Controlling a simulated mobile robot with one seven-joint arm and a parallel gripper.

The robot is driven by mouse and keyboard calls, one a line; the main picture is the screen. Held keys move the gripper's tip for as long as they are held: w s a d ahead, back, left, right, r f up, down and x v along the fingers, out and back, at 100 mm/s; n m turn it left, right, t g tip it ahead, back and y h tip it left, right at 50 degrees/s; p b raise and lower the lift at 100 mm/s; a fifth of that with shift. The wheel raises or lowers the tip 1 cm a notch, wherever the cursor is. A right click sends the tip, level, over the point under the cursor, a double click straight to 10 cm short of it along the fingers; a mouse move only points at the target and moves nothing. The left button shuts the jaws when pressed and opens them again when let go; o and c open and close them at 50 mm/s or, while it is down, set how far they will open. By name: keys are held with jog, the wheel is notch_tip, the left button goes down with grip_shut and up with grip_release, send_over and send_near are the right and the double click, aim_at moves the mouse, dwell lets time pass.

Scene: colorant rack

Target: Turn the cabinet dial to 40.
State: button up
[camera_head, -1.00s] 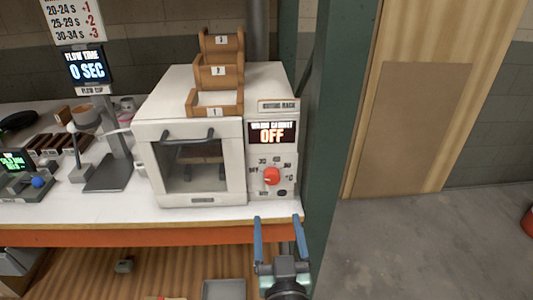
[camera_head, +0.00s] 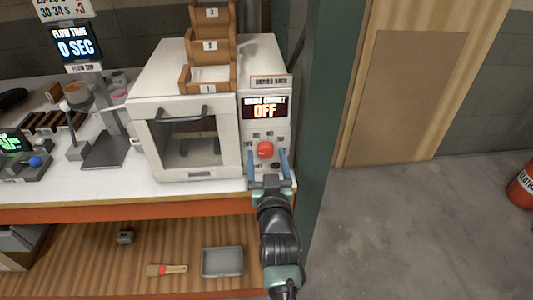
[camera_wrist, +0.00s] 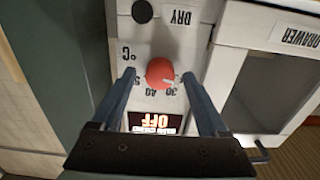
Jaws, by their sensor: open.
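The cabinet dial (camera_head: 265,149) is a round red knob on the white front panel of the warming cabinet (camera_head: 190,150). The display (camera_head: 264,109) above it reads OFF. In the wrist view, which is upside down, the dial (camera_wrist: 160,72) has a pale mark on its right side, away from the 40 label (camera_wrist: 152,92). Labels 30 and 50 sit beside 40. My gripper (camera_head: 267,154) is open in front of the panel, with one blue finger on each side of the dial. Whether the fingers touch the knob I cannot tell.
A small dark button (camera_wrist: 142,12) sits beside the DRY label on the panel. The cabinet door handle (camera_head: 182,115) is to the left. A green post (camera_head: 322,110) stands close on the right. The bench edge (camera_head: 120,210) runs below; a tray (camera_head: 222,262) lies on the lower shelf.

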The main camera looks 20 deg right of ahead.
jog(key=shift+w+d, duration=0.15)
jog(key=shift+w, duration=0.3)
grip_shut()
